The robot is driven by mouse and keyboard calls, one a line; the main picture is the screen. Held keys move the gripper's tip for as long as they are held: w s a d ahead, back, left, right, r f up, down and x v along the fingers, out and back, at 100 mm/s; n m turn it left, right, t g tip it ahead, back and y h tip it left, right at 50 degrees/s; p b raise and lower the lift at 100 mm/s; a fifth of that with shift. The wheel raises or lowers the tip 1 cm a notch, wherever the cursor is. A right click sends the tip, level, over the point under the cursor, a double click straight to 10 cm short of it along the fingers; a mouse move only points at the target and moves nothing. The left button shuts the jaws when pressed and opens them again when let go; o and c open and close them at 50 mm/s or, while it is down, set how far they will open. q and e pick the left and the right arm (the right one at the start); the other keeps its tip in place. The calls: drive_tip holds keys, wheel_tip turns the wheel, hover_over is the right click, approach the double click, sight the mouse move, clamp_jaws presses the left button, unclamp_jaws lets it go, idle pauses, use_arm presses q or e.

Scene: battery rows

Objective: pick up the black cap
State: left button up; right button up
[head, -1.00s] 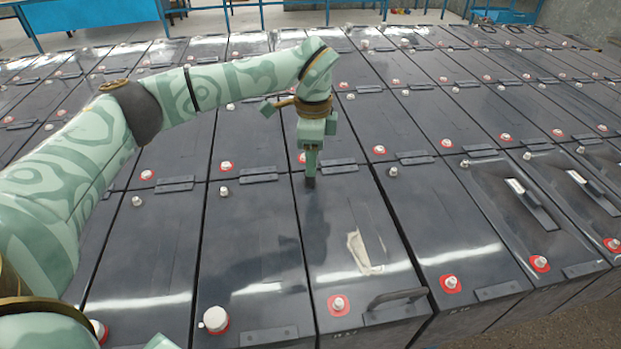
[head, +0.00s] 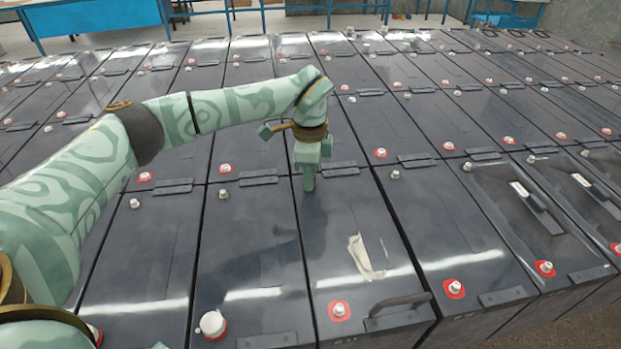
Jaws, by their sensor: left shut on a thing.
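My left gripper (head: 309,184) points straight down at the back edge of a dark battery (head: 335,225) in the front row, right of the picture's centre line of seams. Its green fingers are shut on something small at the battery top. I take this to be the black cap, which the fingers hide from this view. My right gripper is not in view.
Dark batteries stand in close rows all around, with red-ringed terminals such as this one (head: 339,310). A white cap (head: 213,324) stands at the front left. A torn pale label (head: 365,257) and a black handle (head: 398,304) lie on the battery under my gripper.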

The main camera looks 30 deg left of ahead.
use_arm(q)
drive_tip(key=shift+r, duration=0.1)
drive_tip(key=shift+r, duration=0.35)
wheel_tip(320, 180, up, 3)
drive_tip(key=shift+f+p, duration=0.15)
drive_tip(key=shift+p, duration=0.35)
drive_tip(key=s+d+r+p, duration=0.2)
drive_tip(key=s+d+r, duration=0.3)
drive_tip(key=s+r, duration=0.4)
drive_tip(key=s, duration=0.4)
drive_tip(key=shift+d+r, duration=0.15)
drive_tip(key=shift+r, duration=0.1)
drive_tip(key=shift+r+p, duration=0.6)
drive_tip(key=shift+r, duration=0.05)
drive_tip(key=shift+r+p, duration=1.8)
drive_tip(key=shift+r, duration=0.65)
